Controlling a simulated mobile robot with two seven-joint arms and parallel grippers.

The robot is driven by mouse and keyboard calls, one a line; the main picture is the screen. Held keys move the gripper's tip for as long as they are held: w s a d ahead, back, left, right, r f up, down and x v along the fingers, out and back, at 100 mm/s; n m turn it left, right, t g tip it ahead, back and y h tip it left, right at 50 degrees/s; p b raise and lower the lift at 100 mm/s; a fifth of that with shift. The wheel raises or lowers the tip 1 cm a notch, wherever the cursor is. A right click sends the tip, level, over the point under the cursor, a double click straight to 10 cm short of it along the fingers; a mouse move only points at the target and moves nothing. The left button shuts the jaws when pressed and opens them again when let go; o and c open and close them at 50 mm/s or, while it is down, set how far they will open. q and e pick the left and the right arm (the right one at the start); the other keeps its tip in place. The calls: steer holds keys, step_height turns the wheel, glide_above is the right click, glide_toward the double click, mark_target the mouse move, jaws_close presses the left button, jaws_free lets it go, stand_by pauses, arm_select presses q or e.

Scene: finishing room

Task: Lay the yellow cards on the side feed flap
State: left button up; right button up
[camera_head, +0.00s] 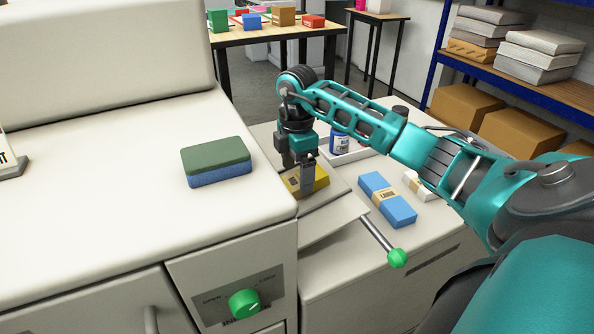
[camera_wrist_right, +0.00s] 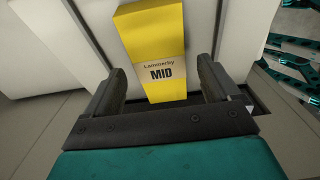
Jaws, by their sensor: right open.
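The yellow cards (camera_head: 320,178) are a banded pack that appears to lie on the pale side feed flap (camera_head: 335,212), towards its back. My right gripper (camera_head: 301,178) is right over them and hides part of the pack. There the right gripper (camera_wrist_right: 162,80) is open, with one finger on each side of the pack's near end and gaps showing between. Whether the pack rests fully on the flap cannot be told. My left gripper is not in view.
A blue banded pack (camera_head: 387,198) and a white pack (camera_head: 418,186) lie on the cabinet to the right. A blue bottle (camera_head: 340,142) stands in a white tray behind. A lever with a green knob (camera_head: 397,258) sticks out in front. A green-and-blue sponge-like block (camera_head: 216,162) lies on the machine.

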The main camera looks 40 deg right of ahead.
step_height(320, 180, up, 12)
steer(key=p, duration=0.1)
stand_by(0.7)
